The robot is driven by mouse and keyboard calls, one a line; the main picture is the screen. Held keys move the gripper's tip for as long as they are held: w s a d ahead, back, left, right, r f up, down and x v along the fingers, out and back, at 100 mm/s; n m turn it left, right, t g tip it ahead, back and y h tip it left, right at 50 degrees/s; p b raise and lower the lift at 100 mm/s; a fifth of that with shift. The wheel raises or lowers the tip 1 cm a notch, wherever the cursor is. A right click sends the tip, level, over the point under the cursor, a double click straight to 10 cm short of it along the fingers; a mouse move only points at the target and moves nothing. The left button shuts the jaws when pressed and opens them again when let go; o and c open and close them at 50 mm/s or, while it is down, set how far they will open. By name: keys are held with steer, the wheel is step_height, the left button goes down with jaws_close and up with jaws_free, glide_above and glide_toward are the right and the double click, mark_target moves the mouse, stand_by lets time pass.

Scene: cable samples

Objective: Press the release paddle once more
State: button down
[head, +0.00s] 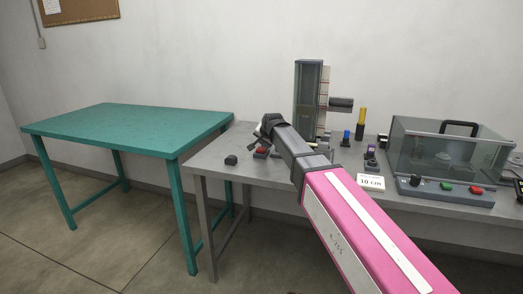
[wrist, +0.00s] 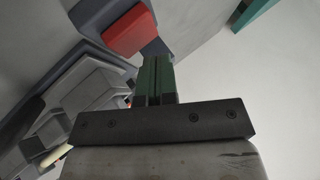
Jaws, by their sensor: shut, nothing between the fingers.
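The release paddle looks to be the red block (head: 261,151) on a small dark base near the left end of the grey bench. In the wrist view the red paddle (wrist: 128,30) is at the upper left, on a blue-grey base (wrist: 95,12). My gripper (head: 262,137) is over that end of the bench, close to the paddle. In the wrist view my gripper's green fingers (wrist: 153,60) are together and empty, with their tips just below and right of the paddle. I cannot tell whether they touch it.
A tall grey column with a scale (head: 308,100) stands behind my arm. A white card (head: 371,183) marked in cm lies right of my arm. A clear-lidded box (head: 450,150) with coloured buttons stands at the right. The teal table (head: 130,130) is bare.

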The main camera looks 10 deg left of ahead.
mark_target(263, 149)
steer(key=shift+f, duration=0.4)
steer(key=shift+f, duration=0.5)
stand_by(0.8)
steer(key=shift+r, duration=0.15)
stand_by(0.3)
steer(key=shift+r, duration=0.8)
steer(key=shift+r, duration=2.5)
